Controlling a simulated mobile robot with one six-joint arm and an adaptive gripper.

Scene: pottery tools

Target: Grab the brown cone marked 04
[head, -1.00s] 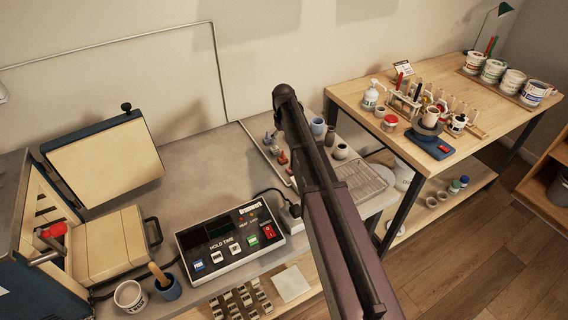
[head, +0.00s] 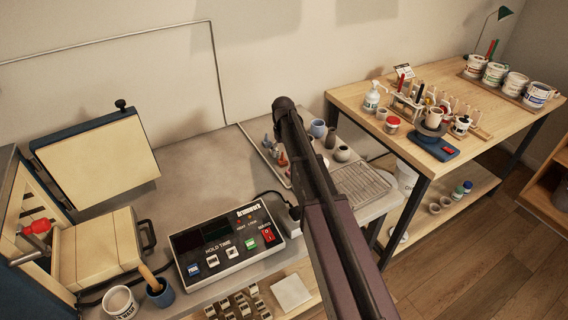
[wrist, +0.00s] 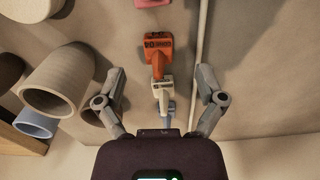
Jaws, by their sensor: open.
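My gripper (wrist: 161,74) is open and empty in the wrist view, its two fingers apart on either side of a row of small cones. An orange-brown cone (wrist: 157,58) with dark marks on its base lies in the middle of the row, beyond and between the fingertips. A cream cone (wrist: 162,86) and a partly hidden blue-grey cone lie nearer to my gripper. In the head view a reddish-brown cone (head: 283,160) shows left of my arm, which hides my gripper.
Beige round pots (wrist: 58,80) stand close to the left finger in the wrist view. A pale rim (wrist: 199,45) runs along the right. In the head view a wire rack (head: 362,186), a control box (head: 226,241) and a second table (head: 345,96) surround the cones.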

